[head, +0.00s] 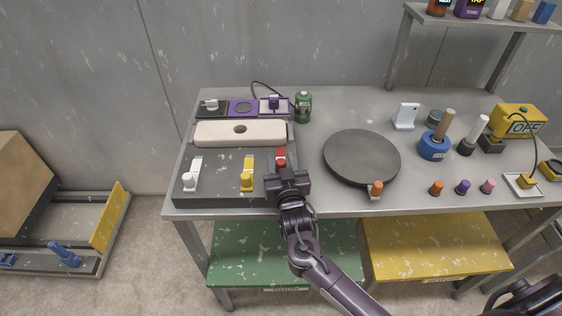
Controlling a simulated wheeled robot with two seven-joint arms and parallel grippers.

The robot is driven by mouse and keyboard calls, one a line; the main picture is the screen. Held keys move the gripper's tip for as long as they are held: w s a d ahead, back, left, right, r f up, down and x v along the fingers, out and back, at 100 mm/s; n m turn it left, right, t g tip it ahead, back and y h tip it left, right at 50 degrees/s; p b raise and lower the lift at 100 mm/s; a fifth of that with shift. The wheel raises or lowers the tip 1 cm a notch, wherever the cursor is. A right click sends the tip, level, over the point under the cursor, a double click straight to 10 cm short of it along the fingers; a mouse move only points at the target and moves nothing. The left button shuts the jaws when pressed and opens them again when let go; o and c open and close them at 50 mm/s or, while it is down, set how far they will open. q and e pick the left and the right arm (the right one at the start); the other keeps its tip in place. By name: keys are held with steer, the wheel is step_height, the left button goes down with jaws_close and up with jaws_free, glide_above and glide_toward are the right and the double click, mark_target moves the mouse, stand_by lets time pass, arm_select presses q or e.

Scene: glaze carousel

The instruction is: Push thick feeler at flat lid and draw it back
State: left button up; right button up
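A dark panel box (222,195) on the left of the table carries three feelers with strips of different width. The white feeler (192,175) is at left, the yellow one (248,175) in the middle, the red one (281,156) at right. A flat cream lid (215,134) with a round hole lies behind them; the red strip's far end is close to its front edge, and I cannot tell whether they touch. My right gripper (287,177) is at the near end of the red feeler and hides its knob. Its fingers point away and their opening is hidden. My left gripper is not in view.
A dark round turntable (362,157) stands right of the panel, with an orange-topped peg (376,189) at its front edge. A green bottle (303,107) stands behind. Stamps, pegs and a yellow box (518,121) fill the right side.

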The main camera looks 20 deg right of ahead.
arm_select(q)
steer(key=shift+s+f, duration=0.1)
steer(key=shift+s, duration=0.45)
arm_select(e)
jaws_close()
